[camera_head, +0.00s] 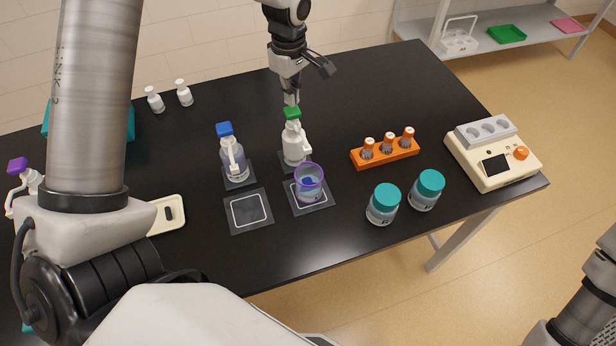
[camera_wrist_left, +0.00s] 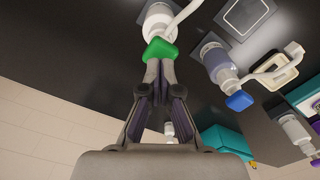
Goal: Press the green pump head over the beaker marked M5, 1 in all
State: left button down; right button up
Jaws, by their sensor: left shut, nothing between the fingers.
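The green pump head (camera_head: 292,113) tops a white bottle (camera_head: 295,142) with its spout toward the front. A purple-rimmed beaker (camera_head: 309,184) with blue liquid stands on a dark pad below that spout; I cannot read its marking. My left gripper (camera_head: 291,99) is shut and empty, pointing down right above the green head. In the left wrist view the closed fingertips (camera_wrist_left: 160,66) meet the edge of the green head (camera_wrist_left: 160,49); I cannot tell whether they touch it. My right gripper is out of view.
A blue-headed pump bottle (camera_head: 233,158) stands left of the green one, with an empty pad (camera_head: 248,211) in front. A purple-headed pump (camera_head: 18,166) is at far left. An orange rack (camera_head: 385,152), two teal-lidded jars (camera_head: 383,203) and a cream device (camera_head: 494,160) are on the right.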

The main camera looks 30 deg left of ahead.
aim_at(292, 110)
pick_arm(q)
jog(key=shift+f, duration=0.2)
jog(key=shift+f+b, duration=0.8)
jog(key=shift+f, duration=0.7)
jog(key=shift+r, duration=0.1)
notch_tip(292, 110, up, 3)
jog(key=p, duration=0.3)
jog(key=shift+r, duration=0.1)
